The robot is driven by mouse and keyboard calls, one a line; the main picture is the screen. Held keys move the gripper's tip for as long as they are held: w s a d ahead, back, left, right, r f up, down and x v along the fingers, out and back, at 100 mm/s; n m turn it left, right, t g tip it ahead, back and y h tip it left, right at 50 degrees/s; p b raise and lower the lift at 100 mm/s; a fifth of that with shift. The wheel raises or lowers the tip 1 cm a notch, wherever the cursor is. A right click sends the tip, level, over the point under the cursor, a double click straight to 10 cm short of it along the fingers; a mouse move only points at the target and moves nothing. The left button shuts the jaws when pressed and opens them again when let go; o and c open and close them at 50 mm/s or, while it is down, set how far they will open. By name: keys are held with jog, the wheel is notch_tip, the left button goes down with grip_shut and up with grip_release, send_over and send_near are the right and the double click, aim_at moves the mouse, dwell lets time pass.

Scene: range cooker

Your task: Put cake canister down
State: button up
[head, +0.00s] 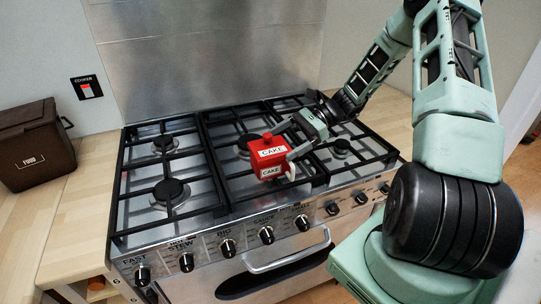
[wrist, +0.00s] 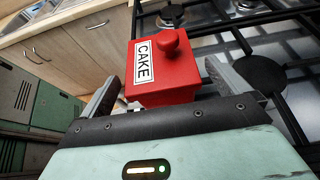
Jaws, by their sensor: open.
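The red cake canister (head: 265,156) stands upright on the middle section of the range cooker's hob (head: 229,187), near the front. White CAKE labels show on its lid and front. It also shows in the wrist view (wrist: 165,68), with its round red knob on top. My gripper (head: 290,148) is at the canister, its fingers on either side. In the wrist view my gripper (wrist: 165,85) is open, with gaps between the fingers and the canister. The canister's underside is hidden.
Black pan grates and burners (head: 171,191) surround the canister. Control knobs (head: 227,248) and an oven handle (head: 288,252) line the cooker's front. A brown food box (head: 36,146) sits on the left counter. The left hob section is clear.

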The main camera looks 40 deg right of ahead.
aim_at(270, 151)
jog(key=shift+p+x, duration=1.05)
jog(key=shift+x, duration=1.65)
jog(key=shift+f, duration=0.15)
jog(key=c, duration=1.1)
